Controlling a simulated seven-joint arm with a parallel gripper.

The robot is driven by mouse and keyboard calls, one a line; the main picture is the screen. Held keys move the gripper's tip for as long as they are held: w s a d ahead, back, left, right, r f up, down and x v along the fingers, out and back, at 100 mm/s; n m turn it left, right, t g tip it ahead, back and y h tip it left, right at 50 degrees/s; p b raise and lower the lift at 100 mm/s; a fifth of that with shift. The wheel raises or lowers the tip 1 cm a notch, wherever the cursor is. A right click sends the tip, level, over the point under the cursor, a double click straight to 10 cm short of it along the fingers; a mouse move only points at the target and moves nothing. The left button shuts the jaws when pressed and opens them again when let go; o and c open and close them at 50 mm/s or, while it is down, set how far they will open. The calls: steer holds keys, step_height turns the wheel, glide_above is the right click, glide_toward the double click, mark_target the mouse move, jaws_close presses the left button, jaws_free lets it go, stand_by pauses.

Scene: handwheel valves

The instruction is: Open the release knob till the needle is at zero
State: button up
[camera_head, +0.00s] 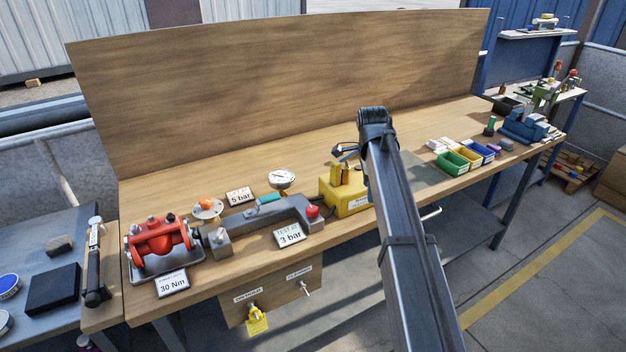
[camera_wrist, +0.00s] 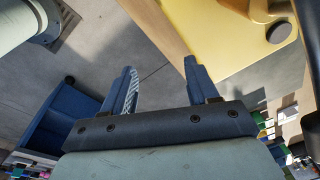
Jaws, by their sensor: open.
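A round white-faced gauge (camera_head: 281,179) stands on the bench behind the grey pump-like body (camera_head: 262,225); its needle reading is too small to tell. A red knob (camera_head: 312,212) sits at the right end of that body, and I cannot tell whether it is the release knob. My gripper (camera_head: 345,152) is above the bench, up and right of the red knob, near the yellow box (camera_head: 347,203). In the wrist view my gripper (camera_wrist: 160,80) is open, with nothing between its fingers; the yellow box (camera_wrist: 245,30) shows beyond the right finger.
A red flanged valve (camera_head: 158,238) stands at the left. Cards reading 5 bar (camera_head: 239,196), 3 bar (camera_head: 289,235) and 30 Nm (camera_head: 172,283) lie near these parts. Coloured bins (camera_head: 453,163) and a blue vice (camera_head: 525,125) are at the right. A wooden backboard (camera_head: 280,85) closes the rear.

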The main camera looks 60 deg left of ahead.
steer(key=g, duration=0.1)
glide_toward(312, 209)
steer(key=shift+w+a, duration=0.15)
steer(key=shift+w, duration=0.15)
steer(key=shift+f, duration=4)
steer(key=shift+c, duration=0.3)
steer(key=c, duration=0.7)
